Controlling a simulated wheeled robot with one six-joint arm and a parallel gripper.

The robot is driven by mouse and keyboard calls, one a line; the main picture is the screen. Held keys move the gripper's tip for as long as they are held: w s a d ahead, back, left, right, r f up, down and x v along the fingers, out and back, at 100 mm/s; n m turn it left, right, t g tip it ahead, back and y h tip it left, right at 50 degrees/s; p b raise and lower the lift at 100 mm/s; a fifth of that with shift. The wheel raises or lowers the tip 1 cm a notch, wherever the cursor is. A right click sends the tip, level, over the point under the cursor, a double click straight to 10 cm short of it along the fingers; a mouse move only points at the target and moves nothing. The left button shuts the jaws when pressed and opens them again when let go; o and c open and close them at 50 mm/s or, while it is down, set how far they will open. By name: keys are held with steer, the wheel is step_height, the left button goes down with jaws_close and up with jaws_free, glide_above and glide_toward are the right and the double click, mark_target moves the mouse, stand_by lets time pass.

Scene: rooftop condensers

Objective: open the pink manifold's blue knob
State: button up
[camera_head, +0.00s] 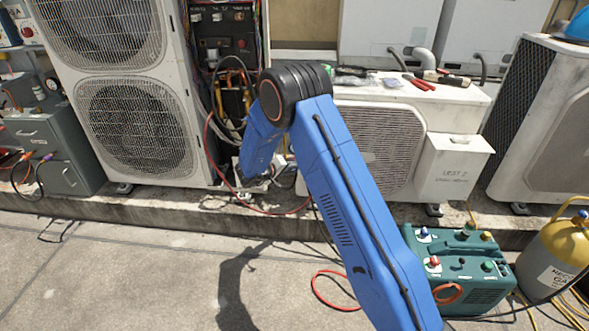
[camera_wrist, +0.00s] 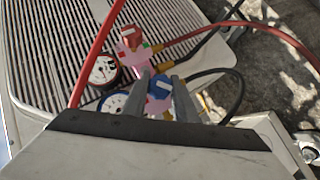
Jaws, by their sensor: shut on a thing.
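The pink manifold (camera_wrist: 134,55) is in the wrist view, in front of a grey slatted panel. Its red knob (camera_wrist: 131,36) is at the upper end. Its blue knob (camera_wrist: 160,86) is lower, between the two dark fingers of my gripper (camera_wrist: 160,92). My gripper is shut on the blue knob, with a finger on either side. A red-marked gauge (camera_wrist: 103,70) and a blue-rimmed gauge (camera_wrist: 113,102) sit left of the manifold. Part of the manifold's lower end is hidden by my gripper. In the head view my blue arm hides the manifold.
A red hose (camera_wrist: 88,68) and a black hose (camera_wrist: 232,80) run close beside the manifold. In the head view an open electrical panel (camera_head: 230,45) and tall condenser (camera_head: 140,110) stand behind. A green pump unit (camera_head: 470,265) and yellow cylinder (camera_head: 565,245) are at right.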

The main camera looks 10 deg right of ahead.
steer(key=n+h, duration=0.2)
steer(key=h, duration=0.1)
steer(key=shift+w+n, duration=0.1)
steer(key=shift+n, duration=0.2)
steer(key=n+t+h, duration=0.1)
steer(key=n+h, duration=0.1)
steer(key=shift+n+t+h, duration=0.3)
steer(key=shift+n+h, duration=0.1)
stand_by(0.4)
steer(key=o, duration=1)
steer(key=shift+o, duration=0.2)
steer(key=v, duration=1.7)
steer(key=shift+s+a+f, duration=0.2)
steer(key=shift+f, duration=0.05)
